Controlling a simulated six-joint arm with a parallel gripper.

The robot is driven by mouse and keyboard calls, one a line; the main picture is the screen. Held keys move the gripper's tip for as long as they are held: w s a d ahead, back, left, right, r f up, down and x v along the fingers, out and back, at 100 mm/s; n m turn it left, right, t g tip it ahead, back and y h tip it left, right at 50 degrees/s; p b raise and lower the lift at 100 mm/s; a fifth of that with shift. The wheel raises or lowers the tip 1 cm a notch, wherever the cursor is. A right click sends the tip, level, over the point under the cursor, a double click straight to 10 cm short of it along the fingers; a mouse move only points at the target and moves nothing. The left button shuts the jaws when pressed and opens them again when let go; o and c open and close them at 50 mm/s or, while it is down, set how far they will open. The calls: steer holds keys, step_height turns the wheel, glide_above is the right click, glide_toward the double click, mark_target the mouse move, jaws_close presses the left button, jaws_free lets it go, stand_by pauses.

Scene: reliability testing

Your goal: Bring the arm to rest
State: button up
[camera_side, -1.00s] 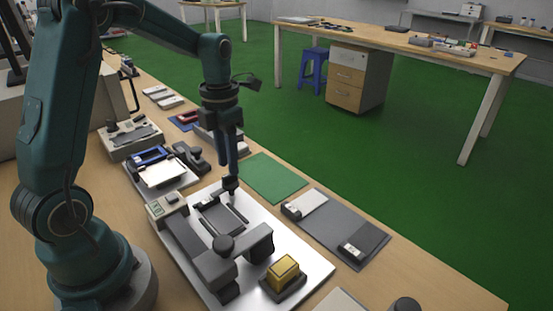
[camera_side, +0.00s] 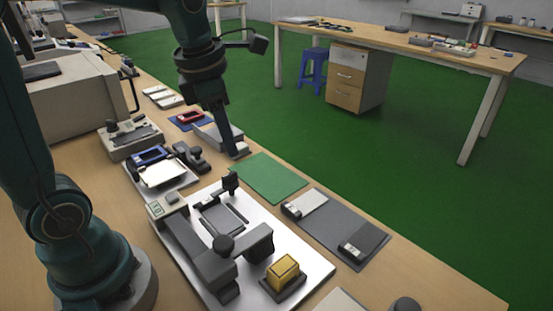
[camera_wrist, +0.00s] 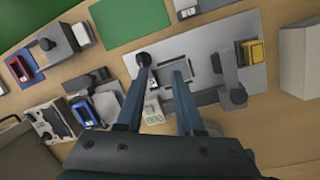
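My gripper (camera_side: 236,151) hangs in the air in the side view, tilted, with its fingertips in front of a grey block near the green mat (camera_side: 270,178). In the wrist view my gripper (camera_wrist: 160,76) has its two fingers apart with nothing held between them. The fixture (camera_side: 205,248) with its dark clamp arm stands on a white plate (camera_side: 312,268) below and in front of the gripper. In the wrist view the fixture's plate (camera_wrist: 205,45) lies beyond the fingertips. The exact height of the gripper over the bench cannot be told.
A yellow block (camera_side: 283,272) sits in a dark holder on the plate. A grey mat (camera_side: 325,231) with small devices lies to the right. A blue-framed device (camera_side: 150,157), a red device (camera_side: 190,116) and a large grey box (camera_side: 75,95) stand along the bench. The green mat is bare.

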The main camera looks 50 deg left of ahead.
steer(key=s+d+m+t, duration=0.1)
steer(key=s+m, duration=0.4)
steer(key=m, duration=1)
steer(key=s+d+m+t, duration=0.2)
steer(key=s+d+m, duration=0.2)
steer(key=m, duration=1.2)
steer(key=shift+s+d+f+h, duration=0.2)
steer(key=shift+s+f+h, duration=0.1)
steer(key=shift+s+f, duration=0.2)
